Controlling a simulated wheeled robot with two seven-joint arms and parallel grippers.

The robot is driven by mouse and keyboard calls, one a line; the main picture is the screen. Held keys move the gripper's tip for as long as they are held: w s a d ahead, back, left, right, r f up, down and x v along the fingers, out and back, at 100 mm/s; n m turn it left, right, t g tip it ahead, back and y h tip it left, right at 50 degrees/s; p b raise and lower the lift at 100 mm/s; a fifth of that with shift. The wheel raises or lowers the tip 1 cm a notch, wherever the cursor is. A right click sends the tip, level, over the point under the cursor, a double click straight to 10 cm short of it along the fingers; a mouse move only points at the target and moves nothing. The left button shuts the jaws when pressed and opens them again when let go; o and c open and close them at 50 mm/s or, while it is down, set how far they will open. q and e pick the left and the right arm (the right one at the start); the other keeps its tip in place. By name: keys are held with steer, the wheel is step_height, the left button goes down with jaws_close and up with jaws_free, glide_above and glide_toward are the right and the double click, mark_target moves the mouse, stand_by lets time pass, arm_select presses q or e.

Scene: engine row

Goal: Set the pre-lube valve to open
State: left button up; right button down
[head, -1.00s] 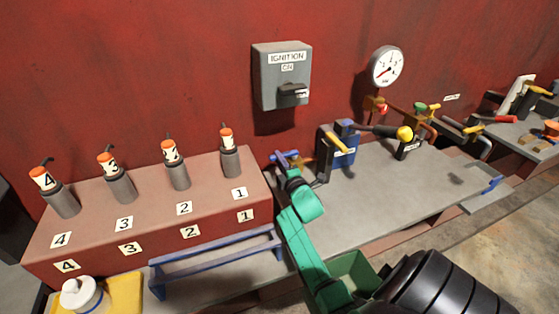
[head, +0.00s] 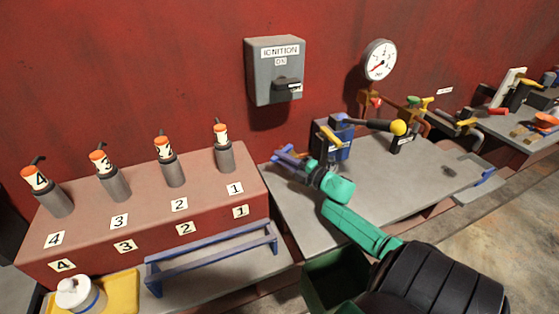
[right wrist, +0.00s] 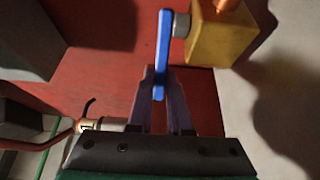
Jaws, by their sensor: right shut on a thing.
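In the right wrist view, a blue lever (right wrist: 163,50) joins a brass-coloured valve body (right wrist: 222,40) at upper right. The lever stands nearly upright in the picture. My right gripper (right wrist: 160,82) is shut on the lever's lower end, with one purple finger on each side. In the head view my right gripper (head: 284,156) is at the left end of the grey bench, left of a blue box (head: 338,146). The valve body is largely hidden there by my gripper and wrist. I cannot read a marking for its open position. My left gripper is not in view.
A round gauge (head: 379,60) and an ignition box (head: 273,72) hang on the red wall. Numbered plugs stand on the red block (head: 140,205) at left. A blue rack (head: 212,258) stands in front.

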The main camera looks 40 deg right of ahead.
steer(key=shift+s+f+y, duration=0.1)
steer(key=shift+f+y, duration=0.1)
steer(key=shift+y, duration=0.1)
steer(key=c, duration=0.8)
jaws_free()
steer(key=shift+r, duration=0.15)
steer(key=shift+c, duration=0.2)
steer(key=s+d, duration=0.1)
steer(key=s, duration=0.3)
steer(key=s+d, duration=0.1)
steer(key=s, duration=0.9)
steer(key=shift+s+d+b, duration=0.2)
steer(key=shift+d+b, duration=0.15)
steer(key=shift+d, duration=0.05)
